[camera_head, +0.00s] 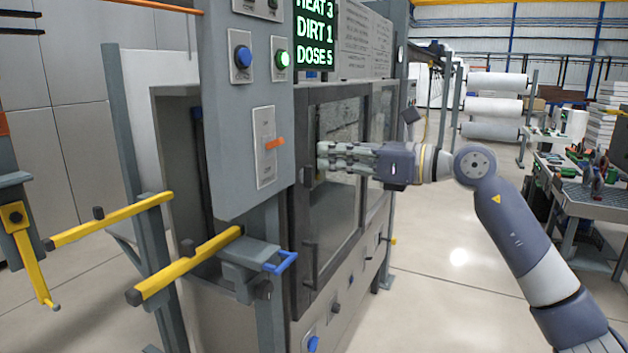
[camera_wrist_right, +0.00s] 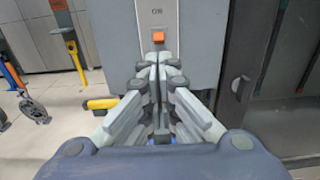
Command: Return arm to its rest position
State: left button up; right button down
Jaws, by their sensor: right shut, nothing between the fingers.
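My right arm (camera_head: 520,240) reaches in from the right in the head view. My right gripper (camera_head: 322,160) is shut and empty, held level with its fingertips pointing left in front of the machine's glazed door (camera_head: 335,210). In the right wrist view the closed fingers (camera_wrist_right: 158,66) point at the grey control panel (camera_wrist_right: 195,45). The orange switch lever (camera_head: 275,143) on that panel lies just left of the fingertips in the head view. In the wrist view the orange lever (camera_wrist_right: 158,37) shows just beyond the fingertips; I see no clear contact. My left gripper is not in view.
Yellow bars (camera_head: 190,268) and a blue handle (camera_head: 281,262) stick out at the lower left of the machine. A green-lit button (camera_head: 283,59) and a display (camera_head: 314,35) are above. A workbench (camera_head: 590,198) stands at the right; open floor (camera_head: 450,270) lies between.

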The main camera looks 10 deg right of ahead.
jog(key=shift+s+d+r, duration=0.3)
jog(key=shift+d+r, duration=0.05)
jog(key=shift+r, duration=0.15)
